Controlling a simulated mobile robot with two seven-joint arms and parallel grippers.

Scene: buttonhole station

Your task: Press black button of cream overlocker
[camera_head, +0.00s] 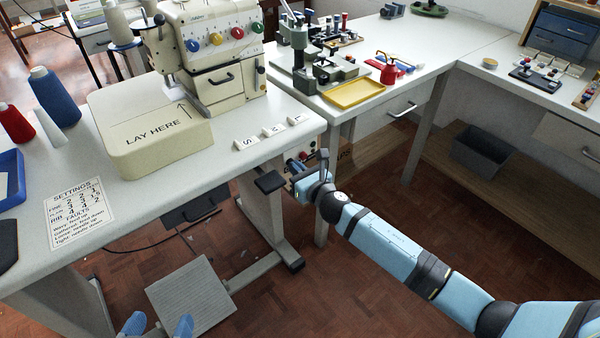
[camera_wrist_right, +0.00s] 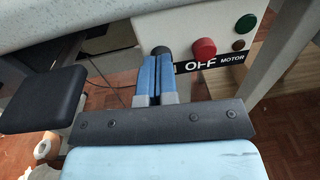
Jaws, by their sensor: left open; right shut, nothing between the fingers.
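The cream overlocker (camera_head: 212,50) stands on the white table at the upper left, with coloured dials on its front. Below the table's right edge is a cream control panel (camera_wrist_right: 182,30). A black button (camera_wrist_right: 159,50) on it shows just past my right fingertips, partly hidden by them. My right gripper (camera_wrist_right: 158,62) is shut and empty, right in front of that button. I cannot tell whether they touch. In the head view my right gripper (camera_head: 297,166) reaches in under the table edge. My left gripper (camera_head: 158,325) is open and empty at the bottom.
The panel also has a red button (camera_wrist_right: 203,48), a green button (camera_wrist_right: 246,23), a small dark red button (camera_wrist_right: 238,44) and an "OFF MOTOR" label (camera_wrist_right: 215,62). A black pad (camera_head: 269,183) lies left of the right gripper. A grey pedal (camera_head: 190,295) is on the floor.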

